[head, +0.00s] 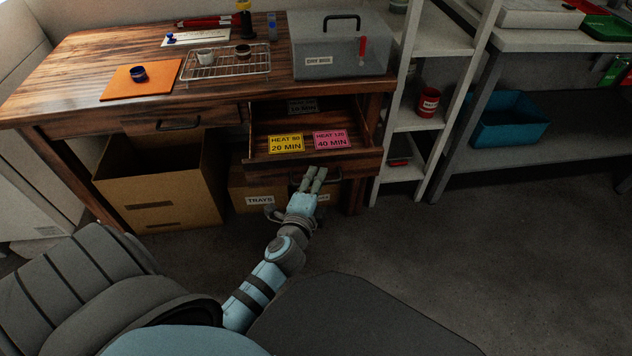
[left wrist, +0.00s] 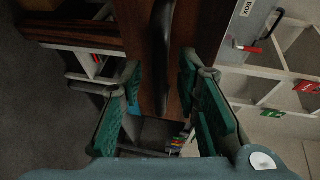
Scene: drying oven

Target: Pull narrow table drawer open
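The narrow table drawer (head: 350,163) on the right of the wooden table stands pulled out, its inside showing. A yellow card (head: 286,143) and a pink card (head: 332,139) lie in it. My left gripper (head: 315,171) is at the front of this drawer. In the left wrist view my left gripper (left wrist: 162,95) is open, with its two green-padded fingers on either side of the dark curved handle (left wrist: 161,45). Gaps show between the fingers and the handle. In the head view the gripper largely hides the handle. My right gripper is not in view.
A second drawer (head: 165,125) to the left is shut. A cardboard box (head: 160,185) and a box labelled trays (head: 243,195) stand under the table. Floor to the right is clear.

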